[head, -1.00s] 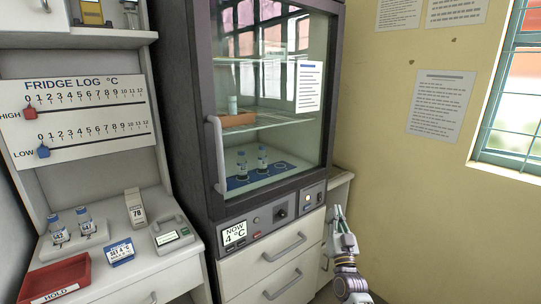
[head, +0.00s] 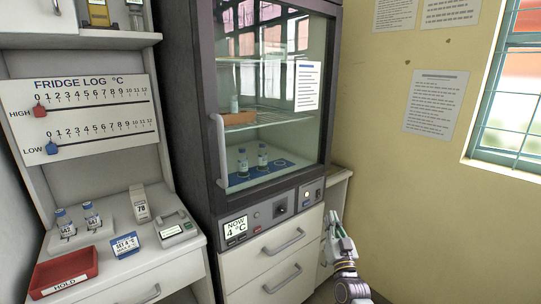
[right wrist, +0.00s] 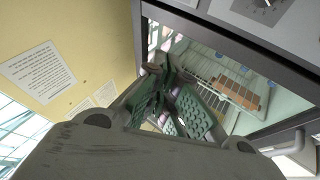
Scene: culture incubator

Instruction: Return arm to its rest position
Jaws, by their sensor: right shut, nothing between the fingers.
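My right gripper (head: 338,230) is at the lower right of the head view, beside the right side of the fridge's drawer base, pointing up. It also shows in the right wrist view (right wrist: 172,88), where its green-padded fingers are shut with nothing between them. It touches nothing that I can see. The glass-fronted fridge (head: 270,100) has its door shut, and its display reads NOW 4 °C. Two vials (head: 252,160) stand on a blue mat inside. My left gripper is not in view.
The left bench holds a red HOLD tray (head: 64,272), two vials on a white rack (head: 80,238), a blue-edged card (head: 125,245) and a small grey device (head: 176,228). A Fridge Log board (head: 85,115) hangs above. The yellow wall (head: 400,150) bounds the right side.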

